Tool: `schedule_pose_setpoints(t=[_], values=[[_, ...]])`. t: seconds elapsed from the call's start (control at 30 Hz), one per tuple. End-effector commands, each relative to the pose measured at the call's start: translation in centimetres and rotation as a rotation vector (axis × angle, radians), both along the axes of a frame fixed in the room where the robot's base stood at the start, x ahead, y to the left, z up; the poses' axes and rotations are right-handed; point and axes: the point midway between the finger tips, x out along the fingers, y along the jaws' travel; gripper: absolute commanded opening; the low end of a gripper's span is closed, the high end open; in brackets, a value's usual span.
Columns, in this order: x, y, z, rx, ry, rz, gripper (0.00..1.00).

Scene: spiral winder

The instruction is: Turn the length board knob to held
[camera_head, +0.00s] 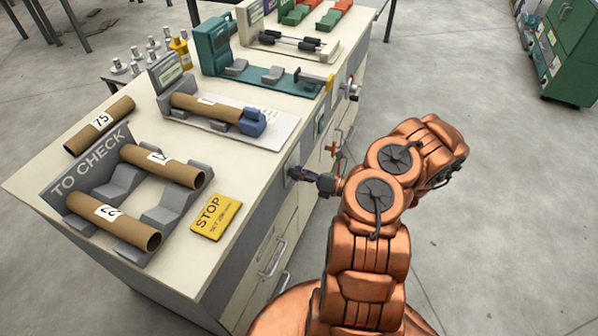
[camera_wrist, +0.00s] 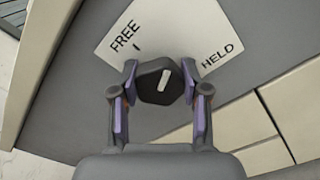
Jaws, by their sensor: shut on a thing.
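The length board knob (camera_wrist: 153,91) is dark and faceted, with a white pointer mark. It sits on a white label plate (camera_wrist: 168,28) printed FREE at the left and HELD at the right. The pointer is tilted a little right of straight up in the wrist view, between the two words. My gripper (camera_wrist: 160,84) is shut on the knob, one finger on each side of it. In the head view my gripper (camera_head: 308,178) reaches the side face of the bench; the knob itself is too small or hidden to make out there.
The bench (camera_head: 262,165) carries cardboard tubes on a grey TO CHECK rack (camera_head: 85,165), a yellow STOP card (camera_head: 215,216) and several fixtures. Drawer handles (camera_head: 273,258) stick out of its side below my gripper. A green cabinet (camera_head: 570,50) stands far right; the floor between is clear.

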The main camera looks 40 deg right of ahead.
Motion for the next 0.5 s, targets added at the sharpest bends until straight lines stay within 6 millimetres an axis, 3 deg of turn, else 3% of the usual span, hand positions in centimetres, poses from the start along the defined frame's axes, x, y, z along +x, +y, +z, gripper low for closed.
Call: schedule_pose_setpoints(t=[0.5], values=[[0.15,-0.35,0.05,0.416,0.250,-0.005,0.11]])
